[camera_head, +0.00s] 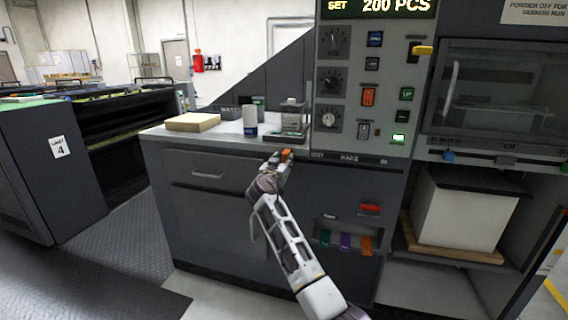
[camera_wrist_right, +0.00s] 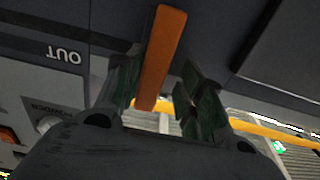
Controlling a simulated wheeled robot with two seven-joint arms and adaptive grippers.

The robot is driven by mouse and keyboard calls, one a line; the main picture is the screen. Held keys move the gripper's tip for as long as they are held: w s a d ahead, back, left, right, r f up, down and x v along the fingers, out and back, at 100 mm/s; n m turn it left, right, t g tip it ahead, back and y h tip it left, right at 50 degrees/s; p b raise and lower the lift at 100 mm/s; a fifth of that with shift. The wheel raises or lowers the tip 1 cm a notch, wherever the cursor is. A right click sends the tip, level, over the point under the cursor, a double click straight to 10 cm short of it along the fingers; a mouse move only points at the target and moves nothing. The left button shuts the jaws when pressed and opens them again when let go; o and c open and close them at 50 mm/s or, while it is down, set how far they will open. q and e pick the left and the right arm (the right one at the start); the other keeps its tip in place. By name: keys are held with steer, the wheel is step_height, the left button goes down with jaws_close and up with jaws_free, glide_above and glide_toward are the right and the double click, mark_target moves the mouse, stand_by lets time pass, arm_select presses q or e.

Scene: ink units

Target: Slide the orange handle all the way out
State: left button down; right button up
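The orange handle (camera_wrist_right: 162,55) is a flat upright bar between the two fingers of my right gripper (camera_wrist_right: 158,82) in the wrist view. The left finger is close beside it; a small gap shows on the right finger's side, so the fingers look open around it. In the head view my right gripper (camera_head: 282,163) is at the cabinet's top front edge, with a bit of the orange handle (camera_head: 287,153) at its tip. This is at the left end of a labelled strip (camera_head: 350,159). An OUT label (camera_wrist_right: 65,54) shows upside down in the wrist view. My left gripper is not in view.
A control panel (camera_head: 365,85) rises to the right. Coloured tabs (camera_head: 346,243) sit lower on the cabinet front.

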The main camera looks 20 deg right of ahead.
steer(key=shift+s+d, duration=0.1)
steer(key=shift+d, duration=0.05)
steer(key=shift+s+a+f, duration=0.1)
steer(key=shift+s+a, duration=0.25)
steer(key=shift+s, duration=0.3)
steer(key=v, duration=0.6)
steer(key=shift+w+a, duration=0.1)
stand_by(0.4)
